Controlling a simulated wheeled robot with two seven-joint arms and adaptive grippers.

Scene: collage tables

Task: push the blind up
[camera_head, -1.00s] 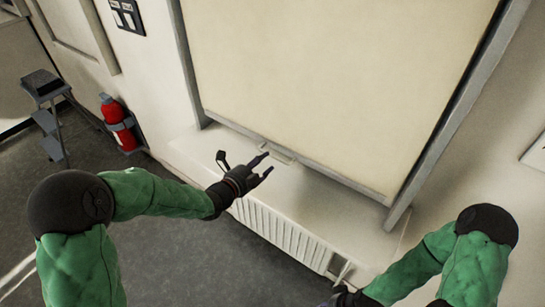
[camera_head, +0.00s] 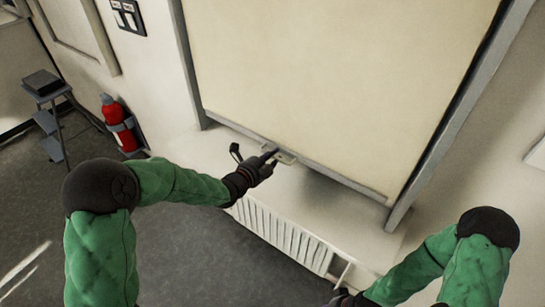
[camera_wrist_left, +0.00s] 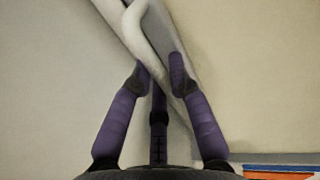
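The blind (camera_head: 340,80) is a large cream sheet in a grey frame, hanging low, with its bottom edge just above the sill. A small pale handle (camera_head: 286,158) sits at the middle of its bottom bar; the left wrist view shows this handle (camera_wrist_left: 146,30) as a curved loop. My left gripper (camera_head: 270,158) is at the handle. In the wrist view its purple fingers (camera_wrist_left: 160,72) are drawn inward, with the handle's lower part between them. My right gripper (camera_head: 345,298) is low in the head view, mostly cut off; its fingers are unclear.
A white sill (camera_head: 330,205) and a ribbed radiator (camera_head: 285,232) lie below the blind. A red fire extinguisher (camera_head: 116,118) hangs on the wall at left, beside a grey step stool (camera_head: 48,105).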

